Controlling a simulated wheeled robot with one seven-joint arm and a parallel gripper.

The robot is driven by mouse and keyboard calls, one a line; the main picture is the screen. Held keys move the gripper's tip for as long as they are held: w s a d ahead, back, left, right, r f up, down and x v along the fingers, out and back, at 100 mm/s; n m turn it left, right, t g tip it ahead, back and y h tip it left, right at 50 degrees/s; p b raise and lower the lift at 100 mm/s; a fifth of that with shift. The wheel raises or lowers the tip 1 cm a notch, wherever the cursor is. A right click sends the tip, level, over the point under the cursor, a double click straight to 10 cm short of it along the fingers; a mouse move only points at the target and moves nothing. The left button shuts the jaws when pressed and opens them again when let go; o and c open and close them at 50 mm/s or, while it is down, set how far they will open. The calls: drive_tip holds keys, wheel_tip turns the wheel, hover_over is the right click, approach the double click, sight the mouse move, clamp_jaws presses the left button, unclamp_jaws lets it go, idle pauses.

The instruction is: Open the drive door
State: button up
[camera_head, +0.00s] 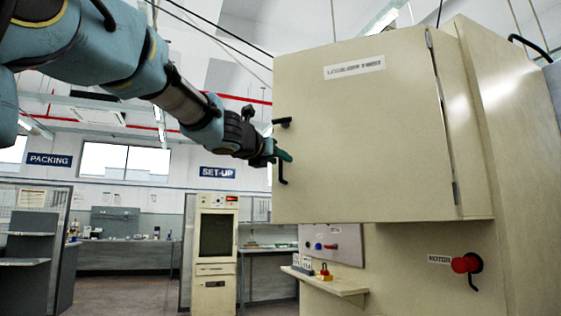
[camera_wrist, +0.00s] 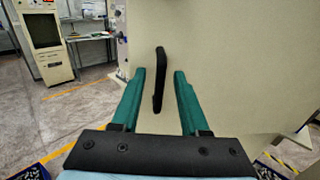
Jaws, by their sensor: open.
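The drive door (camera_head: 370,140) is a large cream panel with a white label near its top and a hinge line down its right side. A black bar handle (camera_head: 282,176) sits near the door's left edge. My gripper (camera_head: 277,154) is at this handle, with green fingers open. In the wrist view the handle (camera_wrist: 159,80) stands between the two open fingers (camera_wrist: 159,73), with gaps on both sides.
Below the door are a small shelf (camera_head: 325,283), a control panel (camera_head: 331,243) and a red motor switch (camera_head: 466,264). A cream machine with a dark screen (camera_head: 215,238) stands to the left behind. Open floor (camera_head: 125,292) lies at left.

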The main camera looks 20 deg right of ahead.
drive_tip(key=v, duration=0.9)
